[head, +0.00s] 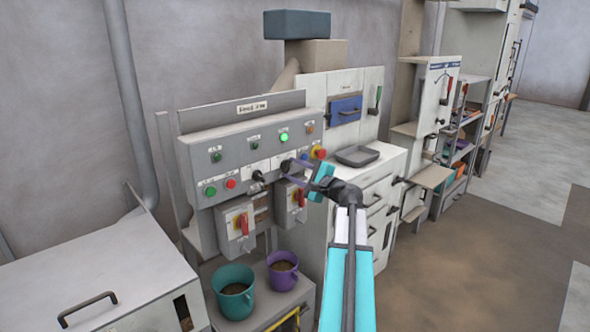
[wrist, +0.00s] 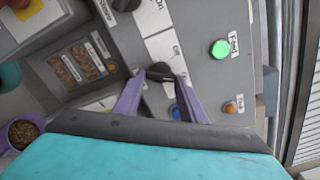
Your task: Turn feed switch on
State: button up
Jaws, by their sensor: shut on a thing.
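The feed switch is a black rotary knob (wrist: 160,72) on a white label plate on the grey control panel (head: 225,160). In the head view the knob (head: 286,165) is partly behind my gripper (head: 296,172). In the wrist view my gripper's purple fingers (wrist: 162,80) stand on both sides of the knob and are shut on it. The lamp labelled Feed (wrist: 220,49) is lit green; it also shows lit in the head view (head: 284,137). The small lettering by the knob is too blurred to read surely.
A second black knob (head: 257,176) sits left of the switch. A red stop button (head: 319,153) is close right of my gripper. A teal bucket (head: 233,290) and a purple bucket (head: 282,270) stand under the panel. The floor (head: 450,270) at right is clear.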

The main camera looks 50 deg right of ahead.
dwell(0.4)
jog(key=o, duration=1.1)
jog(key=shift+c, duration=0.2)
jog(key=s+a+b, duration=0.1)
jog(key=s+b, duration=0.2)
jog(key=s, duration=1)
jog(key=shift+s+b, duration=0.3)
jog(key=shift+s, duration=0.1)
